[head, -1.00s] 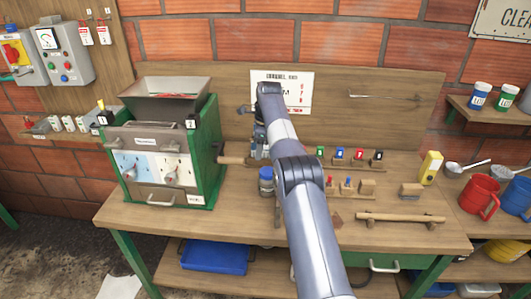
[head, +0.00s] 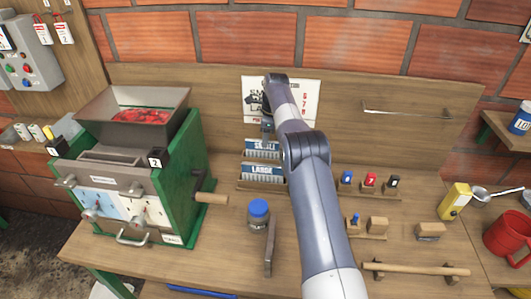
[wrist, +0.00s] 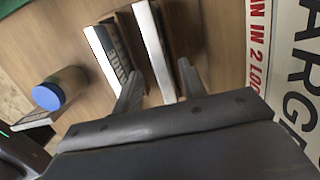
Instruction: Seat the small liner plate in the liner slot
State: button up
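The rack labelled SMALL (head: 263,149) stands on the bench in front of the back board, just behind the rack labelled LARGE (head: 262,173). Each holds a row of thin grey, toothed-looking plates. My gripper (head: 267,124) is above the SMALL rack, pointing down. In the wrist view my gripper (wrist: 158,90) has its two fingers apart, with a white-edged rack (wrist: 152,45) between and below them. No plate is seen gripped. The green pulper (head: 185,190) stands at the left. I cannot tell which opening on it is the liner slot.
The pulper's wooden crank handle (head: 210,198) juts right. Wooden blocks, a yellow box (head: 454,201) and a wooden rod (head: 415,269) lie at the right.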

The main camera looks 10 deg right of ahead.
aim_at(266, 152)
jog(key=shift+w+f+p, duration=0.1)
jog(key=shift+f+p, duration=0.3)
jog(key=shift+f, duration=1.45)
jog(key=shift+a, duration=0.1)
grip_shut()
jog(key=shift+r, duration=0.1)
